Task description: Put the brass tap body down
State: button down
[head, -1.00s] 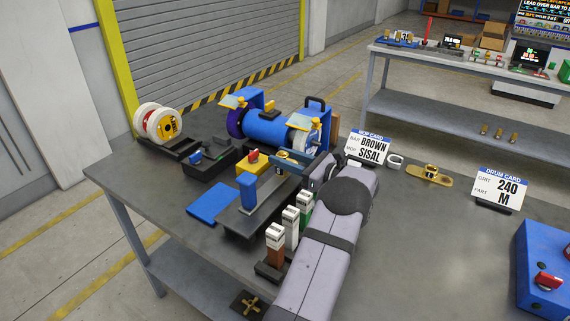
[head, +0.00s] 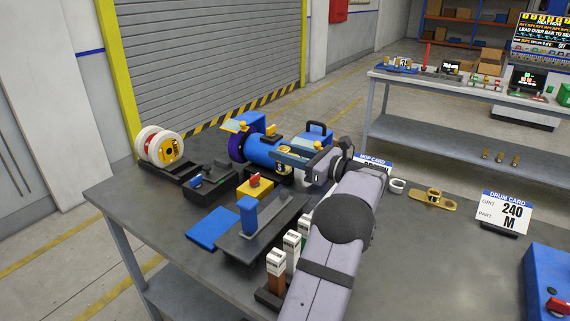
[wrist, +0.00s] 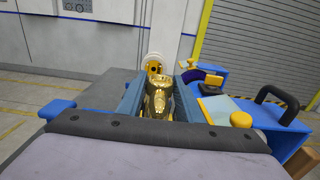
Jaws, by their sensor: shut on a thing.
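The brass tap body (wrist: 158,97) is shiny and gold-coloured. It sits between the two blue-grey jaws of my gripper (wrist: 160,104) in the wrist view, and the jaws are shut on it. In the head view my gripper (head: 281,155) is raised in front of the blue buffing machine (head: 264,151). Only a small bit of the brass shows there at the jaw tips. A dark fixture tray (head: 267,226) with an upright blue block (head: 248,214) lies on the bench below and nearer. The tap body's underside is hidden.
A white-and-red wheel pair (head: 157,146), a black box (head: 210,182) and a yellow block with a red top (head: 255,187) stand left of my arm. A blue plate (head: 213,229) lies flat near the edge. White-topped handles (head: 276,262) stand close under my arm.

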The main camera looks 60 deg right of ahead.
jog(key=shift+w+r, duration=0.1)
jog(key=shift+r, duration=0.2)
